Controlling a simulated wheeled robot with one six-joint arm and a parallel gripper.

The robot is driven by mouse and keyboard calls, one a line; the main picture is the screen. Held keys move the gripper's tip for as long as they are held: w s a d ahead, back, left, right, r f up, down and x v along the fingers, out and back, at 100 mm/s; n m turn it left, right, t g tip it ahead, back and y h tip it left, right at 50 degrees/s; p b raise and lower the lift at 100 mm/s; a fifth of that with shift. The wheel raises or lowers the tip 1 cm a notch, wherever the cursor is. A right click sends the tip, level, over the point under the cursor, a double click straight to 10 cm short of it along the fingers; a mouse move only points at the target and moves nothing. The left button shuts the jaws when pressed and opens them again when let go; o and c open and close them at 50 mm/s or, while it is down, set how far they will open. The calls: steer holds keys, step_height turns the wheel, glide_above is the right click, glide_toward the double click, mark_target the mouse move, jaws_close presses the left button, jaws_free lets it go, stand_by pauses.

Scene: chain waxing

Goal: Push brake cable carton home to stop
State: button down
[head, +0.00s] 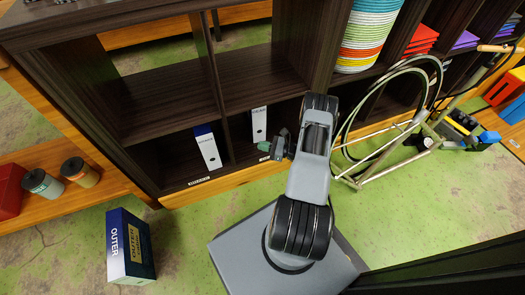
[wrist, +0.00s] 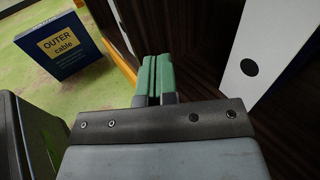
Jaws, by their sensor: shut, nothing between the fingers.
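Two white-faced cartons stand upright in the lower shelf bays, and I cannot read which is the brake cable carton. One, with a blue top, is in the left bay (head: 208,150). The other is in the right bay (head: 259,123). A white carton face with a dark round spot (wrist: 245,45) fills the right of the wrist view, with blue beside it. My gripper (head: 264,146) is at the shelf front, just below the right-bay carton in the picture. Its green fingers (wrist: 158,78) are shut and empty, with no visible contact with a carton.
A dark blue "OUTER cable" carton (head: 130,247) stands on the floor at left; it also shows in the wrist view (wrist: 60,47). The dark shelf divider (head: 222,110) separates the bays. A metal stand (head: 385,155) with looped cables is at right. Tins (head: 80,172) sit at left.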

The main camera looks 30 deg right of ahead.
steer(key=f+x, duration=0.1)
steer(key=x, duration=0.8)
steer(key=shift+w+d+m+t+h, duration=0.3)
steer(key=shift+d+m+t, duration=0.1)
steer(key=shift+w+a, duration=0.1)
